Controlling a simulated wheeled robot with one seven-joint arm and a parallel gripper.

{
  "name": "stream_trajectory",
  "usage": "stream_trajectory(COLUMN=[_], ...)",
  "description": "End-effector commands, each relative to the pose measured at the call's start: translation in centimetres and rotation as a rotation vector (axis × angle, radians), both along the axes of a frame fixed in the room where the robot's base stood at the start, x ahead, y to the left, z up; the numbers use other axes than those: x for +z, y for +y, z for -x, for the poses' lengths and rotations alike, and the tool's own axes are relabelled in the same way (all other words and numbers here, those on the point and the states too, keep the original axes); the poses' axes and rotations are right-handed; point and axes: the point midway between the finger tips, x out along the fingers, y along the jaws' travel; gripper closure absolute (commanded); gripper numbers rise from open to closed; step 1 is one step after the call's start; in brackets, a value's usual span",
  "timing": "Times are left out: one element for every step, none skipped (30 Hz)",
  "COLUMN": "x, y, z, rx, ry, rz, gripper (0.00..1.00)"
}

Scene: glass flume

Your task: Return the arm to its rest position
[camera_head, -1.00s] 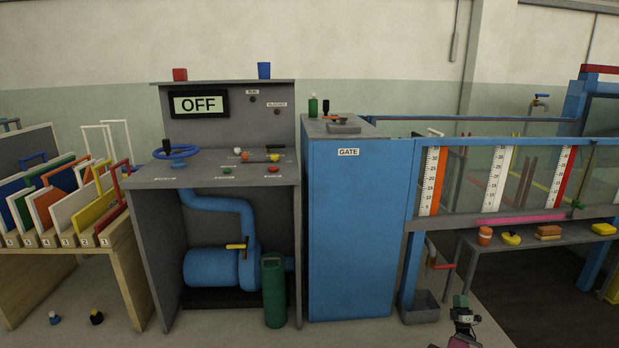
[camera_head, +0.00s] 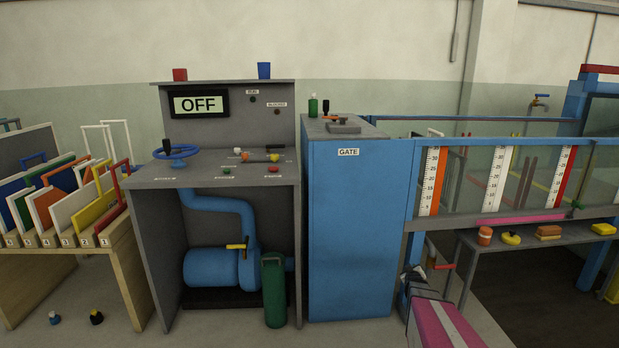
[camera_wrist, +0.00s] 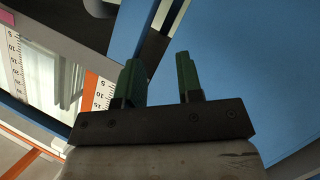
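My gripper (camera_wrist: 158,78) is open in the wrist view. Its two green fingers stand apart, with nothing held between them. Behind the fingers the wrist view shows the blue gate box (camera_wrist: 250,70) and an orange-edged scale (camera_wrist: 100,90). In the head view my pink arm (camera_head: 443,325) rises from the bottom edge, right of the blue gate box (camera_head: 348,235). Its end is low beside the box's right side and under the flume. The fingers are too small there to make out, and I cannot tell whether the arm touches the box.
The grey pump console (camera_head: 232,165) reads OFF and stands left of the gate box. A green cylinder (camera_head: 274,290) stands on the floor before it. The glass flume (camera_head: 480,180) and a shelf with small items (camera_head: 545,243) lie to the right. A slotted rack (camera_head: 110,235) is far left.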

Motion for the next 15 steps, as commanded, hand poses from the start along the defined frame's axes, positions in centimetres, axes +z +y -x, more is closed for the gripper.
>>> stream_trajectory(x=[1.1,1.4,1.7,1.9,2.2,2.5,2.8,3.1,3.6,3.9,4.2,4.7,5.1,5.5,6.0], y=[2.3,3.3,4.7,5.8,6.8,8.3,9.3,10.4,11.8,12.9,13.9,15.3,16.3,17.3,18.7], z=[1.5,2.1,3.0,3.7,4.5,5.6,6.5,7.4,8.7,9.8,10.9,12.5,13.7,15.0,16.7], rx=[-0.006,-0.012,-0.022,-0.030,-0.038,-0.050,-0.060,-0.069,-0.083,-0.093,-0.105,-0.122,-0.134,-0.147,-0.165], ry=[0.061,0.100,0.153,0.194,0.232,0.287,0.328,0.369,0.424,0.466,0.509,0.565,0.608,0.651,0.708], rz=[-0.050,-0.081,-0.120,-0.151,-0.180,-0.218,-0.244,-0.269,-0.305,-0.330,-0.353,-0.382,-0.405,-0.424,-0.450], gripper=[0.66,0.66,0.66,0.66,0.66,0.66,0.66,0.66,0.66,0.66,0.66,0.66,0.66,0.66,0.66])
